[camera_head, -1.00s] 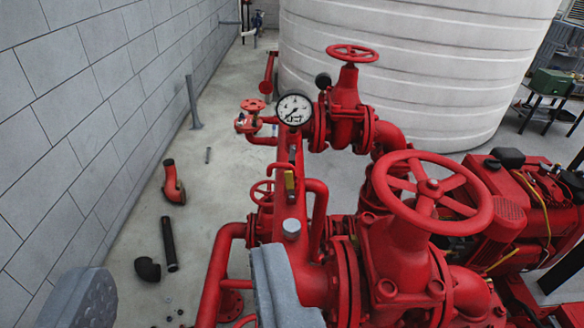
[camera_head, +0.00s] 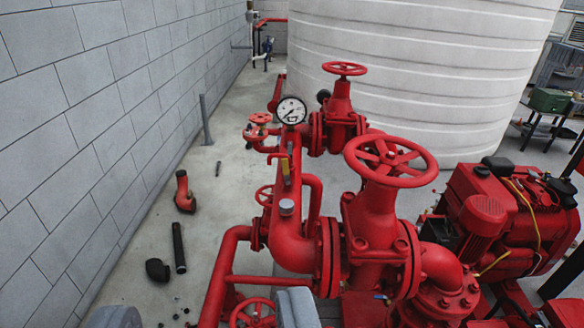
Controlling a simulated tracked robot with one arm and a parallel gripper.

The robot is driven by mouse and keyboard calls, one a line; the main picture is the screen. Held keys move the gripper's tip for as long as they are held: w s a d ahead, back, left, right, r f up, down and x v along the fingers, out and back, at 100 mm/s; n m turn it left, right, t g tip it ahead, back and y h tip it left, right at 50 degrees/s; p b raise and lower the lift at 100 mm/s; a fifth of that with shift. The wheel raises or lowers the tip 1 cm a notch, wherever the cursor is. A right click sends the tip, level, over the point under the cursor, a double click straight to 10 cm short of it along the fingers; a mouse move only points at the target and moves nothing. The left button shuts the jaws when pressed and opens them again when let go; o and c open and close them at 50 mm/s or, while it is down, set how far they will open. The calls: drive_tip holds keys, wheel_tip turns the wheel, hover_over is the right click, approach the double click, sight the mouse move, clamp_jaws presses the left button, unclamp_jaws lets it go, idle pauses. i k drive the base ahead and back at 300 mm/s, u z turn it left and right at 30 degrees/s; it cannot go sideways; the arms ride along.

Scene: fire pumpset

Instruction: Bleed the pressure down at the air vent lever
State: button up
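A small yellow lever (camera_head: 286,168) stands upright on the red pipe manifold (camera_head: 291,232), near the middle of the view; it looks like the air vent lever. A round white pressure gauge (camera_head: 291,111) sits just beyond it; its reading is too small to tell. A grey cap (camera_head: 286,207) is on the pipe nearer to me. My gripper (camera_head: 205,316) shows at the bottom edge as two grey fingers set wide apart. It is open, holds nothing visible, and is well short of the lever and apart from it.
A large red handwheel valve (camera_head: 391,162) stands right of the lever, and a smaller one (camera_head: 344,70) behind. A red engine (camera_head: 510,225) is at right. Loose pipe pieces (camera_head: 179,248) lie on the floor at left, by the grey block wall (camera_head: 90,110). A white tank (camera_head: 420,70) fills the back.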

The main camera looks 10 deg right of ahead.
sight(283, 162)
drive_tip(key=u, duration=0.05)
drive_tip(key=i, duration=1.15)
drive_tip(key=u, duration=0.65)
